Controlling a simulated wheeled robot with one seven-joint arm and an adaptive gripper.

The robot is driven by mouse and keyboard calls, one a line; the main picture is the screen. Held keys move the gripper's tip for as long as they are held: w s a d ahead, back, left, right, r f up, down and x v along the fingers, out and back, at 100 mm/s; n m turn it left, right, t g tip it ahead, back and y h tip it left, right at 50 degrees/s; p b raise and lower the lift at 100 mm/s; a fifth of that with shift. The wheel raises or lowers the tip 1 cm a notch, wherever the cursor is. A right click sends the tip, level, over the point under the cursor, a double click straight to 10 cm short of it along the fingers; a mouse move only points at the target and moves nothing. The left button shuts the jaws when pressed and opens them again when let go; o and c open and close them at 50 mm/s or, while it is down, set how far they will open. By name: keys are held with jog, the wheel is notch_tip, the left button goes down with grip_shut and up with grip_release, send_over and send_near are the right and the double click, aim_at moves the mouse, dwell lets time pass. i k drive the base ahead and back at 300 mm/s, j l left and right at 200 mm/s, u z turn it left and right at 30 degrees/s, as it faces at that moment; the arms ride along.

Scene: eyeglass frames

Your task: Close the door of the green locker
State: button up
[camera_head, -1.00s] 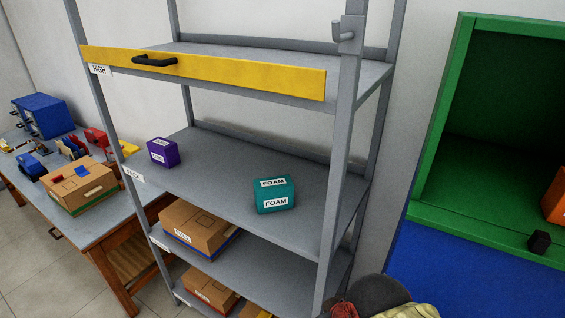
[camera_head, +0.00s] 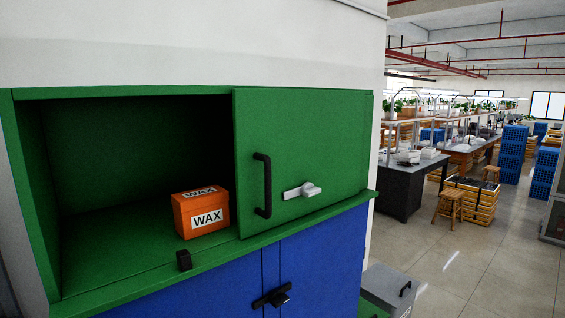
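The green locker (camera_head: 130,285) sits on top of a blue cabinet. Its left part is open and shows a dark inside. The green door (camera_head: 330,135) covers the right part of the locker front, with a black bar handle (camera_head: 263,186) near its left edge and a pale metal latch lever (camera_head: 302,190) to the right of the handle. An orange box marked WAX (camera_head: 201,211) stands inside, just left of the door's edge. A small black block (camera_head: 184,260) is on the front ledge of the opening. My gripper is not in view.
The blue cabinet (camera_head: 325,255) below has a black handle (camera_head: 272,296). A grey bin (camera_head: 388,290) stands on the floor at its right. Further right, the tiled floor (camera_head: 455,265) is open, with workbenches, a stool (camera_head: 447,206) and stacked blue crates (camera_head: 512,150) beyond.

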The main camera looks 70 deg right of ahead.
aim_at(285, 139)
jog(key=z, duration=2.45)
